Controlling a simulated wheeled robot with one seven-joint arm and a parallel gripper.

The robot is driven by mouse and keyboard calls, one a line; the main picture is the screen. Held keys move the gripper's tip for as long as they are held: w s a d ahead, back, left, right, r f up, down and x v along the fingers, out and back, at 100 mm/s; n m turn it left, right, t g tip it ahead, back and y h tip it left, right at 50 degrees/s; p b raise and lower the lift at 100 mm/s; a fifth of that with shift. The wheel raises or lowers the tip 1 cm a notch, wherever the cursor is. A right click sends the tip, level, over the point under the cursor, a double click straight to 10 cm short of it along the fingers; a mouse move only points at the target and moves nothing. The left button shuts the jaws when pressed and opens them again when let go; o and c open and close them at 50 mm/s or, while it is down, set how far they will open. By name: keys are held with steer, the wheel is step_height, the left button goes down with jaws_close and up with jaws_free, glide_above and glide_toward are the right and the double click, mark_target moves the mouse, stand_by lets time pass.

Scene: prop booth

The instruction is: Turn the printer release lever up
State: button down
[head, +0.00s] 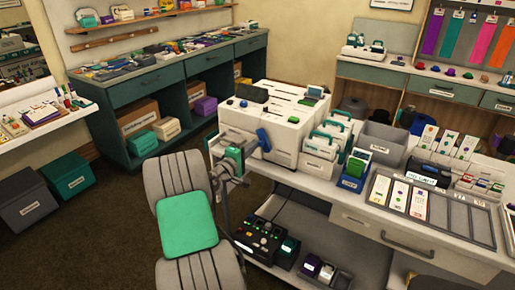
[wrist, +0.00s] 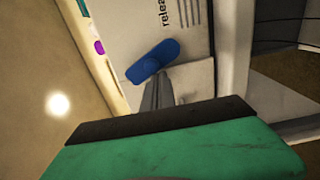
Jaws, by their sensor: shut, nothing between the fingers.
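The white printer (head: 283,112) stands on the left end of the counter. Its blue release lever (head: 263,140) sits on the side facing my arm. In the wrist view the lever (wrist: 152,62) lies slanted, beside a printed label starting "relea" (wrist: 166,14). My gripper (head: 249,147) is just left of and below the lever in the head view. In the wrist view its fingers (wrist: 157,90) are together and empty, with their tips by the lever's lower edge. I cannot tell whether they touch it.
White card bins (head: 322,148) and a grey bin (head: 380,143) stand right of the printer. A black control box (head: 262,238) sits on the shelf below the counter. A teal cabinet (head: 170,85) stands behind on the left.

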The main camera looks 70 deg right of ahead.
steer(key=shift+s+r, duration=0.1)
steer(key=shift+s+a+r+p, duration=0.1)
steer(key=shift+s+r+p, duration=0.15)
steer(key=shift+r+p, duration=0.1)
steer(key=shift+a+f, duration=0.1)
steer(key=w+a+b, duration=0.1)
steer(key=a, duration=0.5)
steer(key=shift+a, duration=0.35)
stand_by(0.5)
